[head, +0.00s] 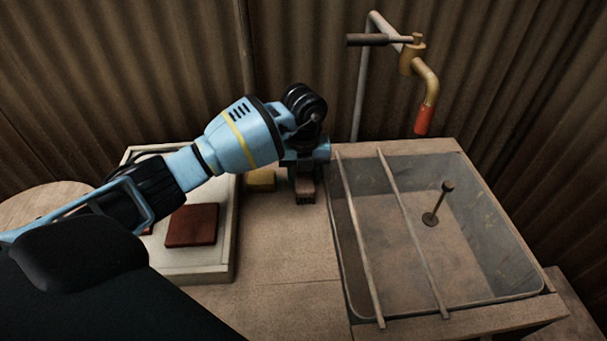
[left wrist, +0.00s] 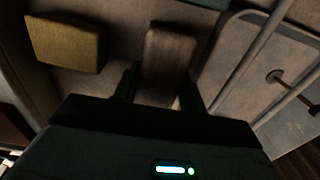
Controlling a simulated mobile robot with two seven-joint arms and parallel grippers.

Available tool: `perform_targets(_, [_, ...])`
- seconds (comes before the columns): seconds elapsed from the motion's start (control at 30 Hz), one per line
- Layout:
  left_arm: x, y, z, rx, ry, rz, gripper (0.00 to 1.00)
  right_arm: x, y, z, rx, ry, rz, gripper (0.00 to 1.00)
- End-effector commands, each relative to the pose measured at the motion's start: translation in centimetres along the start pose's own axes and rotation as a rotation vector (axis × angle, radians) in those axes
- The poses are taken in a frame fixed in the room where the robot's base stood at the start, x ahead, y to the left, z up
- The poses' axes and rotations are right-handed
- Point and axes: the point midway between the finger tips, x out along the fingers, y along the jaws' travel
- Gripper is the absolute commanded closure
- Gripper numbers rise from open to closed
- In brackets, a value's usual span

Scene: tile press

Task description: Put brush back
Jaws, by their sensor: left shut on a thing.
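A brown brush (head: 304,187) is upright or nearly so below my left gripper (head: 304,168), with its bristles low over the wooden counter between the tray and the sink. In the left wrist view the brush's brown back (left wrist: 168,55) lies between the two dark fingers of my left gripper (left wrist: 158,88), which is shut on it. I cannot tell whether the bristles touch the counter. My right gripper is not in view.
A yellow sponge (head: 261,181) lies left of the brush. A pale tray (head: 190,271) with dark red tiles (head: 192,225) stands further left. The sink (head: 480,200) with two rods (head: 412,235) across it is to the right, below a brass tap (head: 411,61). The front counter (head: 275,290) is clear.

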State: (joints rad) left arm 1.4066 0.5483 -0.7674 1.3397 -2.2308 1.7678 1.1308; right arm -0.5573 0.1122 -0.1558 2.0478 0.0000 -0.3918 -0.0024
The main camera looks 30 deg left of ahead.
Motion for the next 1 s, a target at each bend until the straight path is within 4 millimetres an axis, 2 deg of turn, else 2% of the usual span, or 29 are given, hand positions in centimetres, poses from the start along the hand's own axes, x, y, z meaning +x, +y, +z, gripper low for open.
perform_targets(0.07, [0.3,0.0,0.0,0.0,0.0,0.0,0.83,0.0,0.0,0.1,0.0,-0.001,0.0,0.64])
perform_targets(0.1, [0.2,0.0,0.0,0.0,0.0,0.0,0.55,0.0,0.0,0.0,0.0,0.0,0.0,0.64])
perform_targets(0.23, [0.2,0.0,0.0,-0.001,0.0,0.0,0.38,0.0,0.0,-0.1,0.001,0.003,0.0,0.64])
perform_targets(0.53, [0.2,0.0,0.0,-0.001,0.0,0.0,0.37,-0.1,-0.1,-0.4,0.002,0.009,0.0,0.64])
perform_targets(0.7, [0.4,0.0,0.0,0.0,0.002,-0.001,0.37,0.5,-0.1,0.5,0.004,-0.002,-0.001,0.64])
perform_targets(0.8, [-1.9,0.0,0.1,-0.001,-0.004,-0.003,0.37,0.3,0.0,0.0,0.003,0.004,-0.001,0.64])
perform_targets(1.0, [-5.2,0.3,0.9,-0.002,-0.002,-0.001,0.37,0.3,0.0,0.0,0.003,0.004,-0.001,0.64])
